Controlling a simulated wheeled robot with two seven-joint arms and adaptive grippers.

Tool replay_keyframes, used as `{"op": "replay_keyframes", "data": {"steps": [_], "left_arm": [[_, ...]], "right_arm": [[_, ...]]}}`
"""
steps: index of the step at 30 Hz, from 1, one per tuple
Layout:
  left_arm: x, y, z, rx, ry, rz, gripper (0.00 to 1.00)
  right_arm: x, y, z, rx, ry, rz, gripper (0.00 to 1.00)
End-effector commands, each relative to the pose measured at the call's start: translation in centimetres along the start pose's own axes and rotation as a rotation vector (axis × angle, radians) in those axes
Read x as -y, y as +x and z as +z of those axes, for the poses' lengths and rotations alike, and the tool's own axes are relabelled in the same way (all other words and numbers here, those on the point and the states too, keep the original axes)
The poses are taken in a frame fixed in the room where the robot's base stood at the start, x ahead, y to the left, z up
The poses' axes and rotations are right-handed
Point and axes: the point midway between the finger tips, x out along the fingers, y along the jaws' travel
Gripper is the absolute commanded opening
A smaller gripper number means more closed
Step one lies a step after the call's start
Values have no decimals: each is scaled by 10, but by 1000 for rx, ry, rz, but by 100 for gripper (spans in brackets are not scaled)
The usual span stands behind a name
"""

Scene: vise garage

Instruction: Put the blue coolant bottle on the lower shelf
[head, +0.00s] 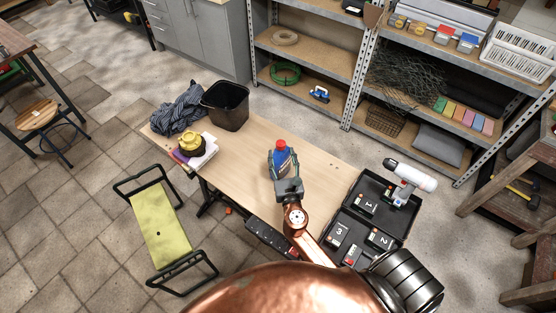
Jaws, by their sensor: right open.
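The blue coolant bottle (281,154), with a red cap, stands on the wooden workbench (240,165). My right gripper (283,162) is at the bottle, its open fingers on either side of it. Whether the fingers touch the bottle cannot be told. The bottle's lower part is partly hidden by the gripper. Behind the bench stands a metal shelving unit; its lower left shelf (333,103) holds a green coil and a small blue item. The lower right shelf (408,137) holds a wire basket and a grey cushion. My left gripper is not in view.
A black bin (226,104), a dark cloth (178,115) and a yellow item on stacked books (190,144) are at the bench's left. Floor lies between bench and shelves.

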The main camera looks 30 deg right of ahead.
Motion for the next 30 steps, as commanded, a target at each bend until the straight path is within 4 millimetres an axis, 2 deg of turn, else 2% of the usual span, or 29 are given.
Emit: {"op": "replay_keyframes", "data": {"steps": [5,10,15,20,30], "left_arm": [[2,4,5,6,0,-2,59],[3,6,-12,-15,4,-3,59],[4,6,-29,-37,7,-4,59],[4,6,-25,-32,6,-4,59],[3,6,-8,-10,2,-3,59]], "right_arm": [[3,23,-6,0,0,-2,48],[3,46,-7,0,0,0,48],[2,53,-7,-2,1,2,48],[1,52,-7,-2,1,3,48],[1,52,-7,-2,1,3,25]]}}
